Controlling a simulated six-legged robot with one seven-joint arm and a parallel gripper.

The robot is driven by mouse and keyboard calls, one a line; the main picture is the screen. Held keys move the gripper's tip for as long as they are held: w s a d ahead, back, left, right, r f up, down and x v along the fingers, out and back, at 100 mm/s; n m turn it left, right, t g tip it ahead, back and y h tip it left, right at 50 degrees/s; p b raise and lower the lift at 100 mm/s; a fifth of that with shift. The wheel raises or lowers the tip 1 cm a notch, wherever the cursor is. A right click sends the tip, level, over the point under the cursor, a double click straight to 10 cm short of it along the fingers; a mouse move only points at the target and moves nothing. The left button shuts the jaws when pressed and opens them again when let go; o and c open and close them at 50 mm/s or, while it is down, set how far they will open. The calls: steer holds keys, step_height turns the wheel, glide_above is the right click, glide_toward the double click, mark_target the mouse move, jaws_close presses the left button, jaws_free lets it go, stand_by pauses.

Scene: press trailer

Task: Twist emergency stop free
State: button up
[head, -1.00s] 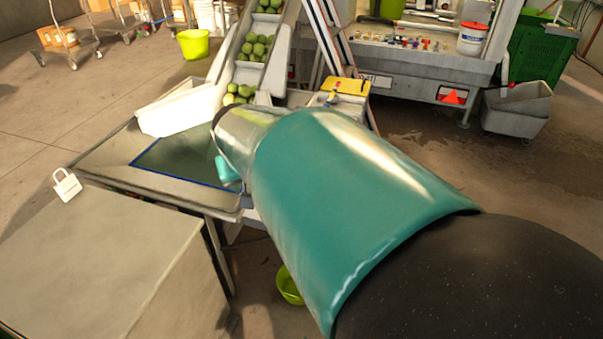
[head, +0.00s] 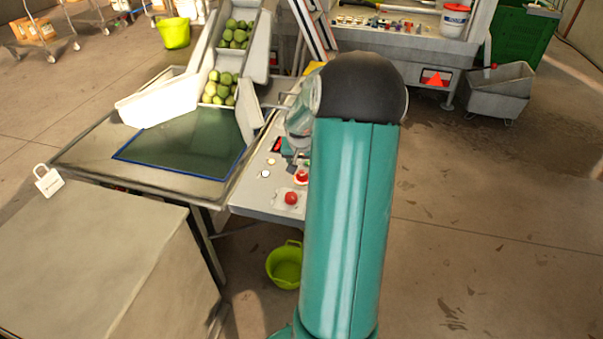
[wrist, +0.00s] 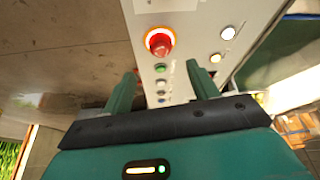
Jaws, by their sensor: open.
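The red mushroom-shaped emergency stop (wrist: 160,42) stands on a pale control panel in the wrist view, with a bright ring around its base. It lies beyond my open fingertips, apart from them. My gripper (wrist: 163,86) is open and empty, its two green fingers spread over the panel's row of small buttons. In the head view the panel (head: 250,198) carries a red button (head: 291,198) near its front edge and another red one (head: 302,177) behind it. I cannot tell which matches the wrist view. My arm hides the panel's right part.
Small green (wrist: 160,68) and white buttons sit beside the emergency stop. A sorting table (head: 105,150) with a dark mat adjoins the panel. A fruit chute (head: 232,60) rises behind. A lime tub (head: 285,266) stands on the floor below. Open floor lies to the right.

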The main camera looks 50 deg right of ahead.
mark_target(302, 174)
steer(key=x, duration=0.9)
steer(key=shift+w+f, duration=0.15)
steer(key=c, duration=1)
